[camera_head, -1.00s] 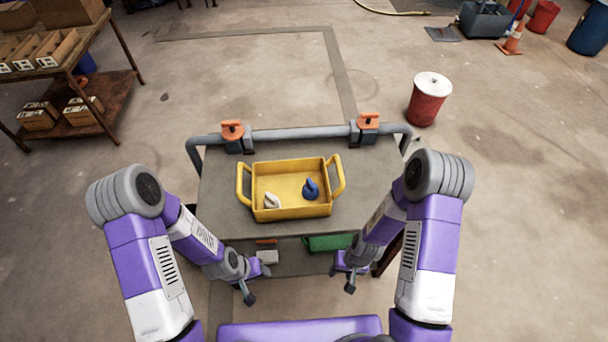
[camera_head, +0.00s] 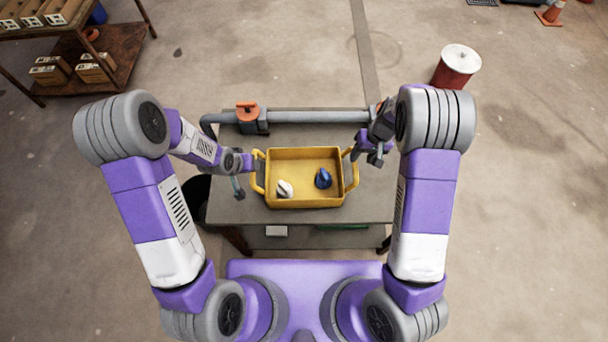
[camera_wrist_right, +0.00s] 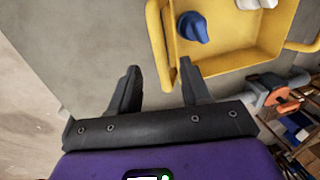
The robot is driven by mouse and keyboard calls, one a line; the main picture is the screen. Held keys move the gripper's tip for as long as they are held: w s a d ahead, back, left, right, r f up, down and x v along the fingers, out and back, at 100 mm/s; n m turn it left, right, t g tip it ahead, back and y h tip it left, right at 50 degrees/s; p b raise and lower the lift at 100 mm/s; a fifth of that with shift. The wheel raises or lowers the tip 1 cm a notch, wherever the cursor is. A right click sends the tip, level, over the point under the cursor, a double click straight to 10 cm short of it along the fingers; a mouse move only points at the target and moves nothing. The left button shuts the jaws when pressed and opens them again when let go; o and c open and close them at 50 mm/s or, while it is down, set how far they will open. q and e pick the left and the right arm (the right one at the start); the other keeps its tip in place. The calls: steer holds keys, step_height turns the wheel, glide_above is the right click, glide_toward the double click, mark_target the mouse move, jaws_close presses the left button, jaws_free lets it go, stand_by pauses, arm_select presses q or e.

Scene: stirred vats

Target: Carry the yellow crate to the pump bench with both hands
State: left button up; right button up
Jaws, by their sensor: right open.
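The yellow crate (camera_head: 305,203) sits upright on a grey-topped cart (camera_head: 375,207), with a handle on each side. It holds a blue item (camera_head: 323,178) and a whitish item (camera_head: 284,189). My left gripper (camera_head: 245,176) is beside the crate's left handle; its jaw opening is unclear. My right gripper (camera_head: 365,153) is at the right handle, open and empty. In the right wrist view the crate (camera_wrist_right: 235,55) is ahead, and its handle (camera_wrist_right: 158,45) runs close to the open fingers (camera_wrist_right: 158,88). I cannot tell whether the handle is between them. I cannot identify the pump bench.
A red drum with a white lid (camera_head: 456,67) stands at right. A brown shelf table (camera_head: 110,62) with boxes is at upper left. Floor beyond the cart is mostly clear.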

mark_target(356, 165)
arm_select(q)
steer(key=shift+x, duration=3.7)
arm_select(e)
steer(key=shift+a+f, duration=0.25)
steer(key=shift+f, duration=0.95)
steer(key=shift+a+f, duration=0.2)
steer(key=shift+f, duration=1)
steer(key=shift+a+f, duration=0.25)
steer(key=shift+f, duration=0.95)
arm_select(q)
steer(key=shift+c, duration=0.2)
jaws_close()
arm_select(e)
jaws_close()
